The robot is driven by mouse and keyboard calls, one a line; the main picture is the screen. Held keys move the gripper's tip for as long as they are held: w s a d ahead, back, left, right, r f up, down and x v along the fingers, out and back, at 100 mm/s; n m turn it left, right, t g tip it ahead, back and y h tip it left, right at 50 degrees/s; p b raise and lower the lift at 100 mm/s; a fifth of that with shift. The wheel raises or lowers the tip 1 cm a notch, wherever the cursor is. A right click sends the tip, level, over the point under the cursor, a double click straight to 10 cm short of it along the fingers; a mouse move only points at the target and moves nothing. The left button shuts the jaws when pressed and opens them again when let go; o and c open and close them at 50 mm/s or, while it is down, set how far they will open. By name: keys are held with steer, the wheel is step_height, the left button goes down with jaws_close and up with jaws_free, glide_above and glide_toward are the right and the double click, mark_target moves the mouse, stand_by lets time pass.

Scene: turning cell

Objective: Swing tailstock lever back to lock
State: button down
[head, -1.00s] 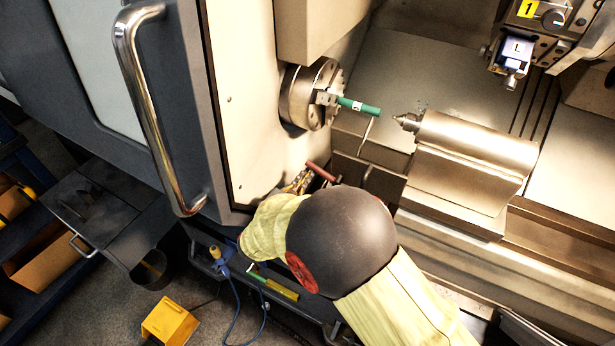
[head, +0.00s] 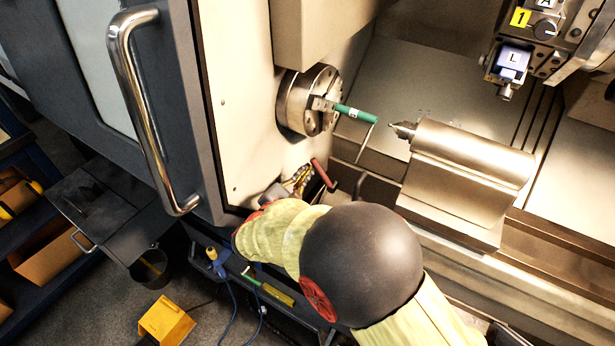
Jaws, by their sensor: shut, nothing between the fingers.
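The tailstock (head: 465,175) is a bare-metal block with a pointed centre facing the chuck. A red-handled lever (head: 322,173) stands left of it and below the chuck; I take this for the tailstock lever, though its pivot is hard to make out. My gripper (head: 301,180) is just left of the red handle, with its fingers shut and empty. I cannot tell whether they touch the handle. My arm hides part of the area below the lever.
The chuck (head: 310,100) holds a green bar (head: 356,113) pointing at the tailstock centre. A thin bent rod (head: 365,143) rises between them. The tool turret (head: 515,62) is at upper right. The door handle (head: 147,110) and machine door are at left. A yellow foot pedal (head: 166,320) is on the floor.

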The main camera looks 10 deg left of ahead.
mark_target(319, 169)
steer(key=shift+s+d+r+p, duration=0.25)
steer(key=shift+d+r, duration=0.35)
steer(key=shift+d, duration=0.05)
steer(key=shift+s+d+r+p, duration=0.2)
steer(key=shift+d+r+p, duration=0.1)
steer(key=shift+d+r, duration=0.4)
steer(key=shift+s+d+r+p, duration=0.25)
steer(key=shift+d+r, duration=0.3)
steer(key=shift+d, duration=0.2)
steer(key=shift+s, duration=0.1)
steer(key=v, duration=1.2)
